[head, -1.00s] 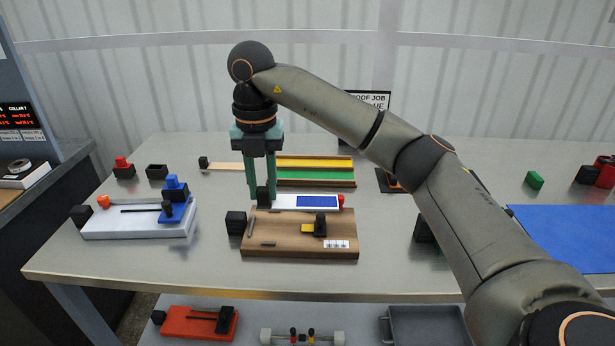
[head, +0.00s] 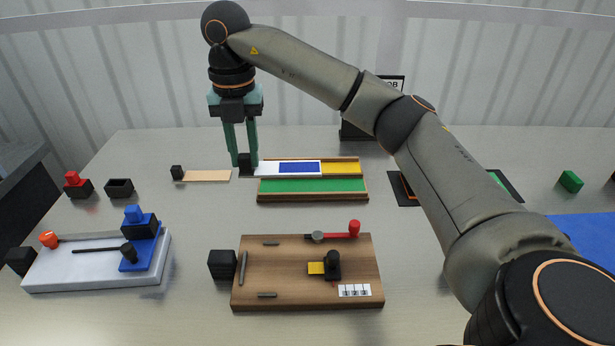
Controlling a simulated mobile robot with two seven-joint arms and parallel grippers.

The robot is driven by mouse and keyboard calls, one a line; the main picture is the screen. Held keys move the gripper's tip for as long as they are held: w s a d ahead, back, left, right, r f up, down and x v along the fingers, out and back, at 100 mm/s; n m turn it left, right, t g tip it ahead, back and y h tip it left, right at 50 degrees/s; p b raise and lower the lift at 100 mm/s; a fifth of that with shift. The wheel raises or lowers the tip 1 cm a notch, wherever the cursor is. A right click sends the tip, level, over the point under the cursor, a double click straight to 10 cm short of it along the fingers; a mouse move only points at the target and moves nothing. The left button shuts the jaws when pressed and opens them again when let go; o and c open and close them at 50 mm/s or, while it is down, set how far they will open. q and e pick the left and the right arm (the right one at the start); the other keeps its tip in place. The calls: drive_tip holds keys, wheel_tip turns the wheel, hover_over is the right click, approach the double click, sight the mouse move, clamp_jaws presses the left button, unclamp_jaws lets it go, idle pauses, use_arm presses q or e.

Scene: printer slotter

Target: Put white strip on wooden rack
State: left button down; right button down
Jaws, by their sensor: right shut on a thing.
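The white strip (head: 265,169) has a blue panel on its face and a black block (head: 247,170) at its left end. My right gripper (head: 241,162) is shut on that black block. The strip lies level over the back lane of the wooden rack (head: 313,199), covering the left part of a yellow strip (head: 341,169). I cannot tell whether it rests there or hovers slightly. The front lane holds a green strip (head: 312,186). The strip's left end sticks out past the rack. My left gripper is not in view.
A pale strip with a black block (head: 177,173) lies left of the rack. In front stands a wooden board (head: 290,290) with a red-handled lever (head: 340,235). A white board with blue parts (head: 97,280) is at the left. Bare table separates the rack and wooden board.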

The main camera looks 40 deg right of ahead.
drive_tip(key=d+f, duration=0.3)
drive_tip(key=d, duration=0.1)
drive_tip(key=w+d+f, duration=0.1)
drive_tip(key=d+f, duration=0.1)
drive_tip(key=d, duration=0.2)
drive_tip(key=d+f, duration=0.3)
drive_tip(key=d, duration=0.1)
drive_tip(key=shift+w+d+f, duration=0.3)
drive_tip(key=shift+d+f, duration=0.05)
drive_tip(key=shift+d, duration=0.05)
drive_tip(key=shift+d+f, duration=0.3)
drive_tip(key=shift+f, duration=0.05)
drive_tip(key=shift+w+d+f, duration=0.1)
drive_tip(key=shift+d+f, duration=0.1)
drive_tip(key=shift+f, duration=1.55)
drive_tip(key=shift+f, duration=0.1)
drive_tip(key=c, duration=0.7)
unclamp_jaws()
drive_tip(key=shift+o, duration=0.2)
wheel_tip(320, 180, up, 12)
drive_tip(key=shift+p, duration=0.3)
